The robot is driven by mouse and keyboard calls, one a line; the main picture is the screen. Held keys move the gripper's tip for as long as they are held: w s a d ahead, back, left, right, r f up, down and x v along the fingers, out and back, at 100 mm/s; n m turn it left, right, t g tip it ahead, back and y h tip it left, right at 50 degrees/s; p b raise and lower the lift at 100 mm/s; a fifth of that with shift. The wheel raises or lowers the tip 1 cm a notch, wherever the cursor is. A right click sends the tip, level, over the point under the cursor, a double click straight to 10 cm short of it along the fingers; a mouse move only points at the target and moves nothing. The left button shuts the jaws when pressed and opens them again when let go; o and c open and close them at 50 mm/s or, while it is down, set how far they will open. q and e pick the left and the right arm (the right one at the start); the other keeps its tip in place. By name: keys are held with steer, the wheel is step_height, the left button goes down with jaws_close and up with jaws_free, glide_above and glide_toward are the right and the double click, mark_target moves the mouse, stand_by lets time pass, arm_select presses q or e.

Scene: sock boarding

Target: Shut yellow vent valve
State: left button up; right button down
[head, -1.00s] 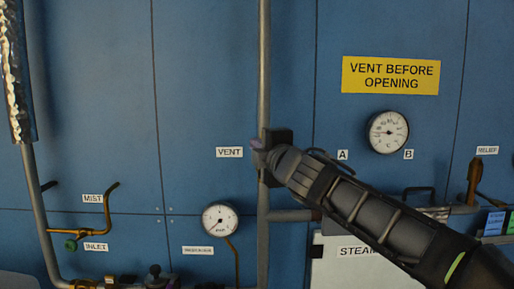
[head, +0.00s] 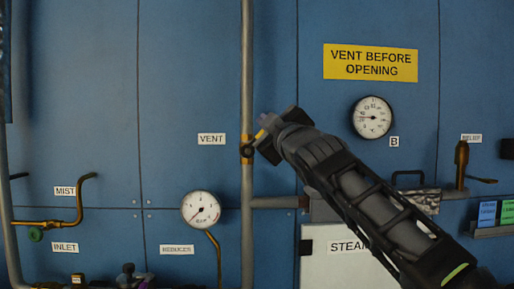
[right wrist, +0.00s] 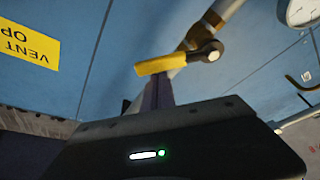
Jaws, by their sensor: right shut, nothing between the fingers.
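The vent valve's brass body (head: 246,145) sits on the vertical grey pipe, right of the VENT label (head: 212,139). Its yellow lever (head: 261,133) is mostly hidden behind my gripper in the head view. In the right wrist view the lever (right wrist: 160,64) shows clearly, slanting away from the pipe, with a dark pivot end beside the brass body (right wrist: 207,27). My right gripper (head: 268,137) is shut and empty, just right of the pipe at the lever. In the wrist view its fingers (right wrist: 158,92) reach the lever's underside; contact is unclear. My left gripper is out of view.
A yellow VENT BEFORE OPENING sign (head: 370,62) and a round gauge (head: 372,117) are at right. A lower gauge (head: 201,209) and a bent brass MIST pipe (head: 75,212) are at left. A brass relief valve (head: 461,165) stands far right.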

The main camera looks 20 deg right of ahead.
steer(key=d+f+m+h+b, duration=0.3)
steer(key=f+m+h+b, duration=0.2)
steer(key=m+b, duration=0.6)
steer(key=shift+s+d+f+t+b, duration=0.15)
steer(key=shift+s+d+t+b, duration=0.2)
steer(key=shift+b, duration=0.35)
steer(key=shift+f, duration=0.1)
step_height(320, 180, up, 5)
steer(key=p, duration=0.4)
steer(key=b+v, duration=0.8)
steer(key=v, duration=0.2)
steer(key=shift+s+f, duration=0.15)
steer(key=shift+f, duration=0.2)
